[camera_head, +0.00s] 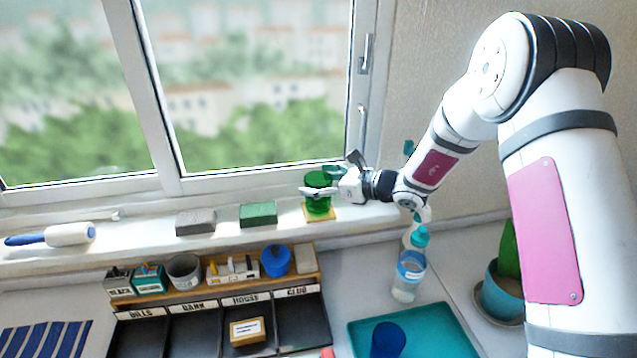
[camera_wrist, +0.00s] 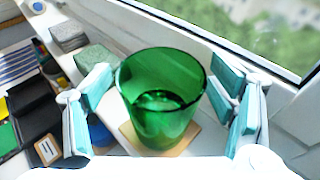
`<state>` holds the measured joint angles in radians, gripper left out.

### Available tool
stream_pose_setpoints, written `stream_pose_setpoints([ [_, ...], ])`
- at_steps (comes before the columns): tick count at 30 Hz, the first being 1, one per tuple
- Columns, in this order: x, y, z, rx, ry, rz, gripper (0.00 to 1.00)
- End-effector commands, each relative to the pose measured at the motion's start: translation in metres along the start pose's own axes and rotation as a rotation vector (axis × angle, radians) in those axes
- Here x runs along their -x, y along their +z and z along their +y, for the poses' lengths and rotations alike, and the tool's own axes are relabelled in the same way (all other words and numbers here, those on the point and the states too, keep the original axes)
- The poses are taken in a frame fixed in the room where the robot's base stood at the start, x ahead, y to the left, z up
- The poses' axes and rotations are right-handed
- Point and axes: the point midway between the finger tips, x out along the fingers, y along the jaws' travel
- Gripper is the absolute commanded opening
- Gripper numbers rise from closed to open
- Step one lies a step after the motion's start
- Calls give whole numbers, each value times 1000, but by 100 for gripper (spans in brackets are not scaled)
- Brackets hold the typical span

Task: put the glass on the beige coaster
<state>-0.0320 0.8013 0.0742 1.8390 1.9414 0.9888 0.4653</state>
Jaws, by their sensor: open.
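The green see-through glass (camera_head: 318,203) stands upright on the windowsill, over the beige coaster (camera_head: 331,214). Its base appears to rest on the coaster. In the wrist view the glass (camera_wrist: 162,115) fills the middle, and the coaster's edges (camera_wrist: 129,136) show around its base. My gripper (camera_head: 322,182) is open around the glass, reaching in from the right. In the wrist view its teal-padded fingers (camera_wrist: 161,84) stand on both sides of the glass, with gaps between pads and glass. The glass hides most of the coaster.
A green block (camera_head: 258,214) and a grey block (camera_head: 195,221) lie on the sill to the left. The window frame (camera_head: 250,181) is close behind. Below are a labelled sorter (camera_head: 222,300), a water bottle (camera_head: 408,276) and a teal tray (camera_head: 440,330) with a blue cup (camera_head: 387,341).

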Motion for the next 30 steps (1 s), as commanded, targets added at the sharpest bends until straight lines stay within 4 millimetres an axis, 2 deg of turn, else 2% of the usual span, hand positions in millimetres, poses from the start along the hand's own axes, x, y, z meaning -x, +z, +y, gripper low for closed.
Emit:
stream_pose_setpoints([
  [15, 96, -1, -2, -1, -4, 0, 77],
  [21, 114, -1, -1, -1, -2, 1, 77],
  [30, 119, 5, 6, 30, 15, 8, 77],
])
